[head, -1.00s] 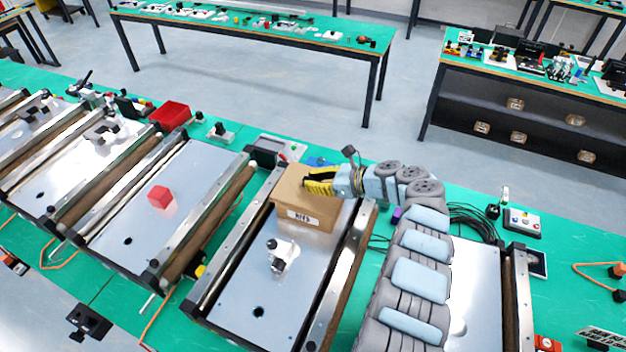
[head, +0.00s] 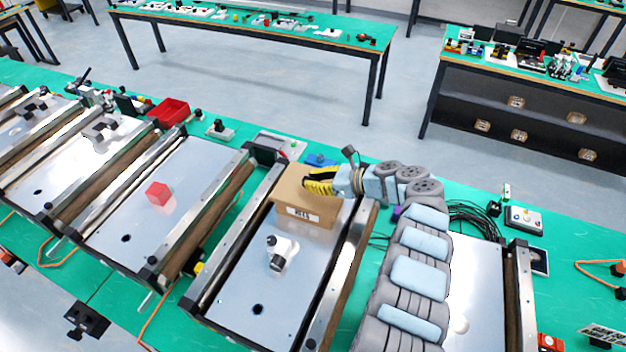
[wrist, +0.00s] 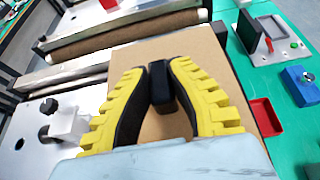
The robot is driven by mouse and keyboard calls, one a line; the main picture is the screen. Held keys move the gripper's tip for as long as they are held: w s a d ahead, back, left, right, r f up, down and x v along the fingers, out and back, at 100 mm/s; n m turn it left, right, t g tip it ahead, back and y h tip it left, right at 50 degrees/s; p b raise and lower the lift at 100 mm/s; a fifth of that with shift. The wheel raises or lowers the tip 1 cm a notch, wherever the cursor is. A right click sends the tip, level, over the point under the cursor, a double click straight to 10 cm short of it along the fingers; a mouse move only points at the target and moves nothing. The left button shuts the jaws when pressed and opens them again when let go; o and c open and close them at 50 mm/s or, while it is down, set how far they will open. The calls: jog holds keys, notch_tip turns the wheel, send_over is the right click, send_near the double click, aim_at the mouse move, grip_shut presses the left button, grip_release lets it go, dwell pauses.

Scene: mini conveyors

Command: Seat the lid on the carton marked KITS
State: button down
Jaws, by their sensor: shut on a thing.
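A brown cardboard carton (head: 318,223) stands on the conveyor bed under my gripper. Its white label (head: 302,213) faces the front; its letters are only partly readable now. The brown lid (head: 290,187) is over the carton's top; it also shows in the wrist view (wrist: 205,48) as a flat brown panel. My gripper (head: 308,184) comes in from the right above the lid. In the wrist view, its yellow fingers (wrist: 163,78) are shut on the lid's black knob (wrist: 166,92). I cannot tell whether the lid's edge is fully down all round.
A black-and-white fixture (head: 280,252) stands on the same bed in front of the carton. Metal rails (head: 232,235) flank the bed. A red block (head: 158,193) lies on the conveyor to the left. A red bin (head: 169,112) stands behind.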

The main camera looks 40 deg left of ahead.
jog(key=shift+f, duration=0.15)
jog(key=c, duration=1)
grip_release()
jog(key=shift+c, duration=0.2)
jog(key=v, duration=1.2)
